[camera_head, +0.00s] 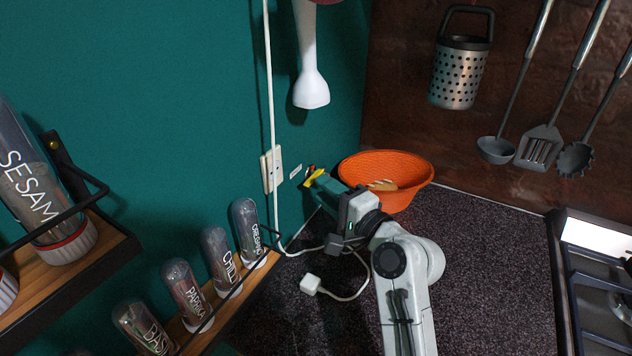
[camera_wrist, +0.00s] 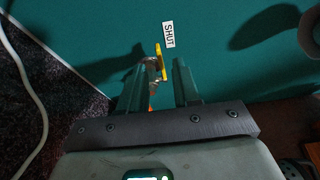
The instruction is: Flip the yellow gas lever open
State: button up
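The yellow gas lever (camera_head: 314,177) is on the teal wall, left of the orange bowl. It also shows in the wrist view (camera_wrist: 163,65), upright in the picture, on a small metal valve (camera_wrist: 152,68). A white label reading "SHUT" (camera_wrist: 168,34) is on the wall just above it. My gripper (camera_wrist: 160,66) is open, and its two fingers reach toward the wall with the lever and valve in the gap in the picture, nearer the left finger. I cannot tell whether a finger touches them. In the head view my gripper (camera_head: 318,181) partly hides the valve.
An orange bowl (camera_head: 410,181) stands on the dark counter beside my gripper. A wall socket (camera_head: 271,168) and white cable with a plug (camera_head: 310,284) lie left. A spice shelf (camera_head: 240,298) is at lower left. A white blender (camera_head: 311,88) hangs above.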

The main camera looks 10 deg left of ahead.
jog(key=shift+x, duration=1.9)
jog(key=shift+c, duration=0.2)
grip_shut()
